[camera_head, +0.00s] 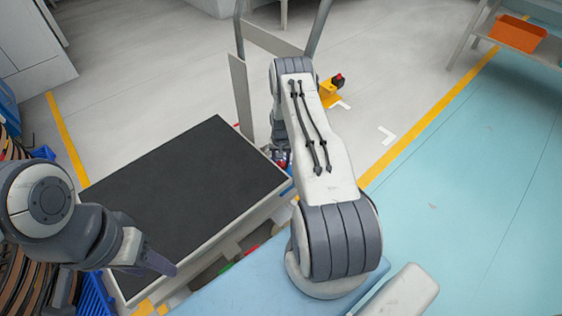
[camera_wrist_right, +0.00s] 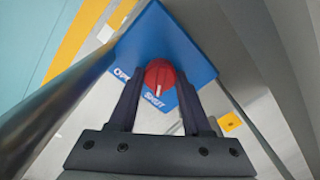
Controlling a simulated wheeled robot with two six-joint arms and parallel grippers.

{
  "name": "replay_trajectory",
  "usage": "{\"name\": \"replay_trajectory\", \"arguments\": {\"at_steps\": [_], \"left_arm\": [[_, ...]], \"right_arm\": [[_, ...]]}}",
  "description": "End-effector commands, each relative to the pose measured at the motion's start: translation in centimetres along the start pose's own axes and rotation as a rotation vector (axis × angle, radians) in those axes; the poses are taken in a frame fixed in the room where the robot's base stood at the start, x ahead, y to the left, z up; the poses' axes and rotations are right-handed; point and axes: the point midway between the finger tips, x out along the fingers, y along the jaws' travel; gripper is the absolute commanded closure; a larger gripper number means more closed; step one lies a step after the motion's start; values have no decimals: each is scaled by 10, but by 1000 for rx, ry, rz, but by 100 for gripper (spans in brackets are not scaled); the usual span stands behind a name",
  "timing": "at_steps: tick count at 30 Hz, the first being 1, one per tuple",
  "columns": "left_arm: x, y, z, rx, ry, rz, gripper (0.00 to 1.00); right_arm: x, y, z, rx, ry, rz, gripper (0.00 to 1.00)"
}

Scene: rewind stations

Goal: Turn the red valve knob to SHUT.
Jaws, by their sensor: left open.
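The red valve knob (camera_wrist_right: 160,76) sits on a blue panel (camera_wrist_right: 170,38) with white OPEN and SHUT lettering. Its white pointer line points toward the word SHUT. My right gripper (camera_wrist_right: 160,88) has one finger on each side of the knob, with no clear gap seen between fingers and knob. In the head view my right arm hides most of this spot; a bit of red and blue shows beside the arm. My left gripper (camera_head: 160,266) is open and empty above the near edge of the dark-topped cart (camera_head: 185,180).
A metal frame (camera_head: 240,85) stands behind the cart. A yellow box with a red button (camera_head: 331,90) is beyond my right arm. An orange bin (camera_head: 518,34) sits on a shelf at the far right. The teal floor (camera_head: 470,190) on the right is clear.

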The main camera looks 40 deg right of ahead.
Motion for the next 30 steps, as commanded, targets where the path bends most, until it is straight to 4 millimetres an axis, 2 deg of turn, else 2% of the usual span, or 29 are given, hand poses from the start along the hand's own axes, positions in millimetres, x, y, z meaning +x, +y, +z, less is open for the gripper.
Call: {"name": "replay_trajectory", "arguments": {"at_steps": [1, 2, 3, 11, 14, 17, 24, 30], "left_arm": [[0, 0, 0, 0, 0, 0, 50], [0, 0, 0, 0, 0, 0, 50], [0, 0, 0, 0, 0, 0, 50], [0, 0, 0, 0, 0, 0, 50], [-2, 0, 0, 0, 0, 0, 50], [-8, 1, 0, 0, 0, 0, 50], [-23, 2, -1, 0, 0, 0, 50], [-30, 2, -2, 0, 0, 0, 50]], "right_arm": [[0, 1, 0, -3, -1, 1, 36], [0, 1, 0, -3, -1, 1, 25], [0, 1, 0, -2, -1, 1, 21], [0, 0, 0, -1, 0, 1, 21], [-6, 0, 0, -1, 0, 0, 21], [-20, 0, -1, -1, 1, 0, 21], [-69, 0, -1, -1, 1, 0, 21], [-97, 1, -1, -1, 0, 0, 21]]}}
